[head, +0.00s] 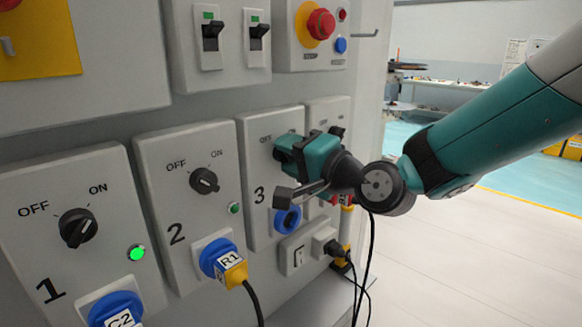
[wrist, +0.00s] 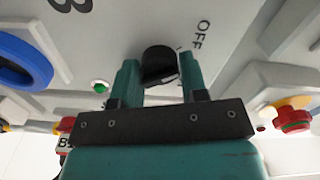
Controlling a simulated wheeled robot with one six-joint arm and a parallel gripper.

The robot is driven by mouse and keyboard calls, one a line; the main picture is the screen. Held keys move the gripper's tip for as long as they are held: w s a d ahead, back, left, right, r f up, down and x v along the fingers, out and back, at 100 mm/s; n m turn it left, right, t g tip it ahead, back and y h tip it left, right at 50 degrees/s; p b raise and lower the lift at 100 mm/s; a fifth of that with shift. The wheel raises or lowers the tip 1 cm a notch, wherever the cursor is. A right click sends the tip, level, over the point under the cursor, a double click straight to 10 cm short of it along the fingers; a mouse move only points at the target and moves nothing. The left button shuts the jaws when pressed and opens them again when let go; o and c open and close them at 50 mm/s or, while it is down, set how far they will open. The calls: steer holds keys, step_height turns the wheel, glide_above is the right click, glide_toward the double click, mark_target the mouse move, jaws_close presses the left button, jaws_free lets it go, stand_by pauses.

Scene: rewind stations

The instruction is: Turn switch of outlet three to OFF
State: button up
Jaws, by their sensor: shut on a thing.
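The panel of outlet three (head: 255,200), with a black "3" and a blue socket (head: 288,219), is on the wall at the middle of the head view. My gripper (head: 290,155) is at the upper part of this panel and hides its switch there. In the wrist view the black switch knob (wrist: 159,62) is between the two teal fingers of my gripper (wrist: 160,78), which is shut on it. The OFF label (wrist: 201,34) is beside the knob. The knob's pointing direction is hard to tell. A green lamp (wrist: 100,86) is near the left finger.
Outlet one (head: 75,250) with a lit green lamp and outlet two (head: 185,190) are to the left. Breakers (head: 211,38) and an emergency stop (head: 321,23) are above. Another outlet panel is partly hidden behind my gripper. Cables hang below; the floor at right is clear.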

steer(key=shift+n+b, duration=0.6)
steer(key=shift+n, duration=0.3)
steer(key=o, duration=0.9)
steer(key=shift+s+d, duration=0.1)
steer(key=b+v, duration=0.5)
steer(key=v, duration=1.2)
steer(key=shift+s, duration=0.15)
